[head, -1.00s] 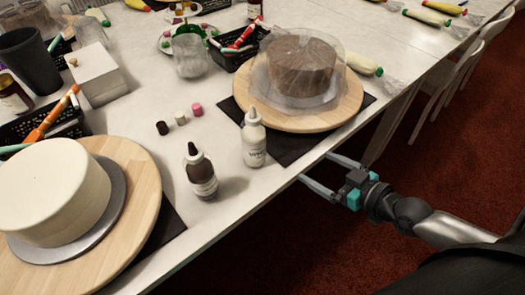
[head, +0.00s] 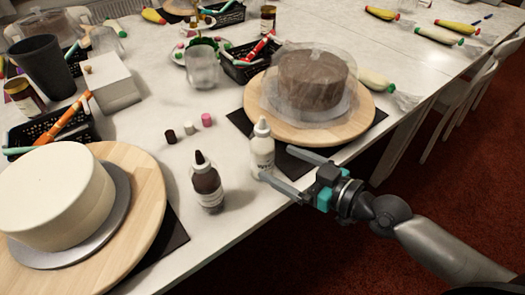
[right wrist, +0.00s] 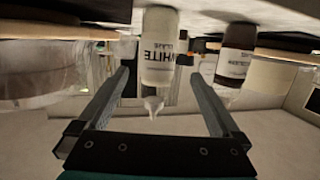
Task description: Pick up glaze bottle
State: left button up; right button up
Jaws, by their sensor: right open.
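The white glaze bottle (head: 262,152) stands upright on the table near its front edge. My right gripper (head: 278,164) is open, with its fingers pointing at this bottle from the right. In the right wrist view, which is upside down, the bottle (right wrist: 158,48) with a "WHITE" label appears between the two open fingers (right wrist: 158,76). I cannot tell whether the fingertips reach past its sides, and they are not closed on it. A dark brown glaze bottle (head: 206,183) stands upright to its left; it also shows in the right wrist view (right wrist: 236,58). My left gripper is not in view.
A wooden turntable (head: 350,128) with a covered chocolate cake (head: 312,80) stands behind the bottles. Another turntable (head: 148,195) with a white cake (head: 58,190) is at left. Small jars (head: 189,128) stand behind the bottles. Clear table lies around the brown bottle.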

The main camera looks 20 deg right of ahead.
aim_at(271, 159)
jog(key=shift+x, duration=2.7)
jog(key=x, duration=0.3)
jog(key=shift+w+d+f, duration=0.15)
jog(key=shift+f, duration=0.1)
jog(key=shift+w+a+f, duration=0.15)
jog(key=shift+w+a, duration=0.15)
jog(key=shift+w, duration=0.15)
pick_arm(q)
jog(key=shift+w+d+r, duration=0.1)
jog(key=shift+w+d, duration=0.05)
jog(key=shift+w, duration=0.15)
pick_arm(e)
jog(key=shift+c, duration=0.2)
jog(key=c, duration=0.9)
